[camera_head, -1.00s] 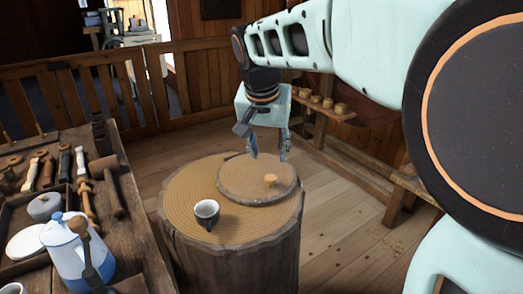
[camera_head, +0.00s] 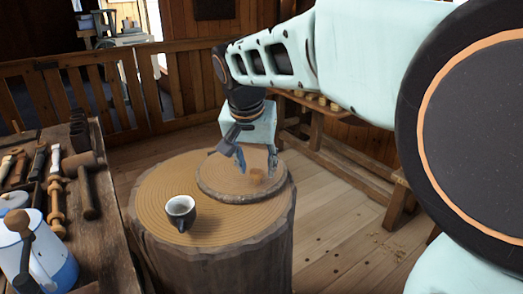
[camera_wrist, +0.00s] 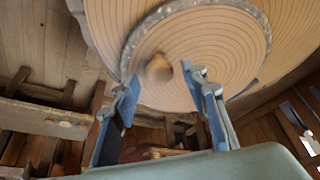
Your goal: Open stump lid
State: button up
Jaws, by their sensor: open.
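The stump (camera_head: 215,250) stands on the floor with a round wooden lid (camera_head: 220,180) on its top. A small wooden knob (camera_head: 256,177) stands up from the lid. In the wrist view the lid (camera_wrist: 215,60) fills the upper middle and the knob (camera_wrist: 159,69) shows just beyond my fingers. My gripper (camera_head: 257,166) is open and empty, above the lid and close to the knob. In the wrist view its two fingers (camera_wrist: 163,88) are spread, with the knob seen between their tips. I cannot tell the exact gap between fingers and knob.
A workbench (camera_head: 95,235) at left holds turned tools and a blue and white pot (camera_head: 50,262). A low bench (camera_head: 330,150) stands along the back right wall. Floor is clear at right.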

jog(key=shift+w+f, duration=0.15)
jog(key=shift+f, duration=0.3)
jog(key=shift+c, duration=0.2)
grip_shut()
